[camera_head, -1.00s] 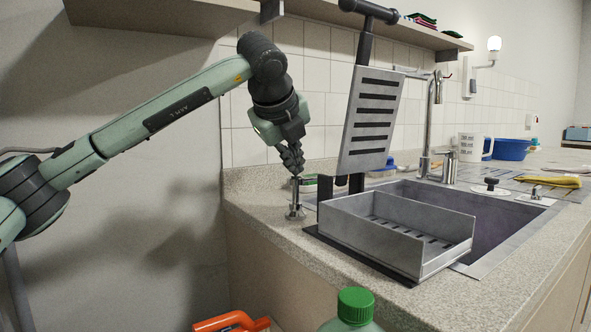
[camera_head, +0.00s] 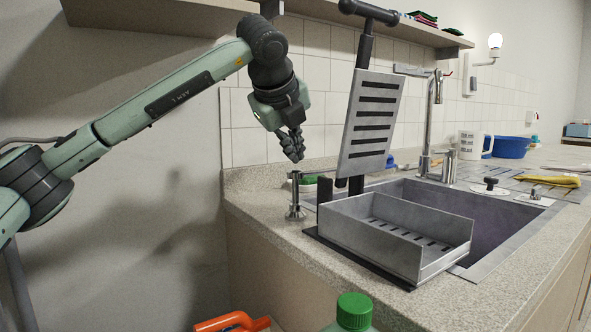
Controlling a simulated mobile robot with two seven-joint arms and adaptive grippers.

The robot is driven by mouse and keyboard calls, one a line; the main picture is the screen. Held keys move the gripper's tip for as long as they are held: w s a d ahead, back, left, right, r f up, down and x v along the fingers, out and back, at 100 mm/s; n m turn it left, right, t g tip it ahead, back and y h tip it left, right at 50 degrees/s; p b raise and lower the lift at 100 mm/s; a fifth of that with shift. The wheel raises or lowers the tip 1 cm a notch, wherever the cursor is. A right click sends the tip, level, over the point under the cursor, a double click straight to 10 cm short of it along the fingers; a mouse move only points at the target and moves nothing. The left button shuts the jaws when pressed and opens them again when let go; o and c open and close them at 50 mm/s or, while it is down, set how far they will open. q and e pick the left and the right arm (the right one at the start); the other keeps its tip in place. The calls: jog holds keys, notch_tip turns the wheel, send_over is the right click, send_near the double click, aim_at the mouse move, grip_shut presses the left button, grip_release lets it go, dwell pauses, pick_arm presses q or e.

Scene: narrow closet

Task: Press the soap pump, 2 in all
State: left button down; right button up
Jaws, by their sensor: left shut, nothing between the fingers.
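The soap pump (camera_head: 295,198) is a small metal dispenser standing upright on the counter's left end, left of the metal rack. Its flat head (camera_head: 296,174) points right at the top of a thin stem. My left gripper (camera_head: 298,158) is shut and empty, pointing down just above the pump head. A small gap seems to show between the fingertips and the head. My right gripper is not in view.
A metal rack (camera_head: 390,235) with an upright slotted plate (camera_head: 370,120) stands close right of the pump. Behind it are the sink (camera_head: 480,215) and tap (camera_head: 432,120). A shelf (camera_head: 180,15) hangs above. A green-capped bottle (camera_head: 354,312) and an orange handle (camera_head: 232,322) are in front.

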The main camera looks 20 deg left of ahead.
pick_arm(q)
jog(key=shift+r+p, duration=1.3)
jog(key=shift+r, duration=1.3)
jog(key=shift+f, duration=0.1)
